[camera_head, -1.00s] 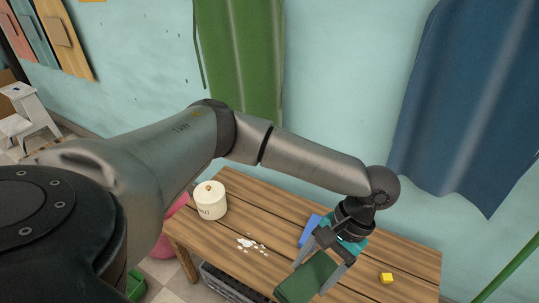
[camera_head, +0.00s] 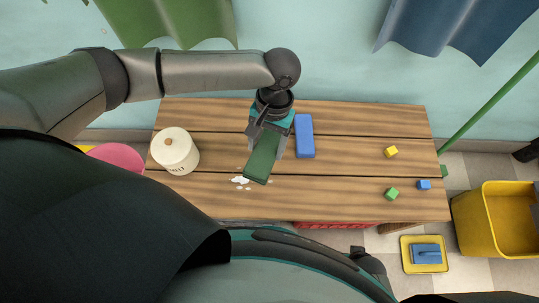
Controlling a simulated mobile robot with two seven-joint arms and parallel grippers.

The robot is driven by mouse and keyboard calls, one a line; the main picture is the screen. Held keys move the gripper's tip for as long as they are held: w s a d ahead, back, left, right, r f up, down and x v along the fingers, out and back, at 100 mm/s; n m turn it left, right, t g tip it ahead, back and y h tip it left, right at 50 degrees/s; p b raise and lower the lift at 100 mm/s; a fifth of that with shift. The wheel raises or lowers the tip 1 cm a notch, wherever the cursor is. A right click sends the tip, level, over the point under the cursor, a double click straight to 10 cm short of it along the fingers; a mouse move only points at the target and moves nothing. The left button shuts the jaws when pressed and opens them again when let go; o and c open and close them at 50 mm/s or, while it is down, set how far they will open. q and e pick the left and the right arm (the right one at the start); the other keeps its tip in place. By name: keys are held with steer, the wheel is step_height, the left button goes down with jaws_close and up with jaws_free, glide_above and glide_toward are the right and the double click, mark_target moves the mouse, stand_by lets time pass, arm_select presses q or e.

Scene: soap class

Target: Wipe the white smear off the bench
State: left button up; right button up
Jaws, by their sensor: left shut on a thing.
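The white smear (camera_head: 240,181) lies on the wooden bench (camera_head: 340,195), left of its middle near the front edge, with small specks around it. My left gripper (camera_head: 268,145) is shut on a green block-shaped thing (camera_head: 262,160), which looks like a sponge or cloth pad. The green thing is beside the smear, just to its upper right, and may cover part of it. I cannot tell whether it touches the bench. My right gripper is not in view.
A cream lidded canister (camera_head: 175,151) stands at the bench's left end. A blue block (camera_head: 305,137) lies right of my left gripper. Small yellow (camera_head: 391,151), green (camera_head: 392,194) and blue (camera_head: 424,184) cubes lie at the right. A yellow bin (camera_head: 490,220) stands on the floor.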

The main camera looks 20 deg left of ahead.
arm_select(q)
steer(key=b, duration=0.1)
glide_above(271, 184)
step_height(271, 184, down, 5)
step_height(271, 184, down, 6)
steer(key=t+b, duration=0.1)
steer(key=b, duration=0.6)
steer(key=shift+w+h, duration=0.3)
steer(key=shift+w, duration=0.1)
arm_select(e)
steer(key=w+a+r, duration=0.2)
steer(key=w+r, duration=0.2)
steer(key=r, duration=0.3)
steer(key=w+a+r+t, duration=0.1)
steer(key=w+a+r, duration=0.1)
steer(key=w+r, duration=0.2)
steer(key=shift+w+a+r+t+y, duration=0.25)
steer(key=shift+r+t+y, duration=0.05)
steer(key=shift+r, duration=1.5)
arm_select(q)
steer(key=shift+f, duration=0.15)
steer(key=shift+f+b, duration=0.3)
steer(key=shift+f, duration=0.3)
steer(key=shift+f+b, duration=0.65)
steer(key=shift+f, duration=1.15)
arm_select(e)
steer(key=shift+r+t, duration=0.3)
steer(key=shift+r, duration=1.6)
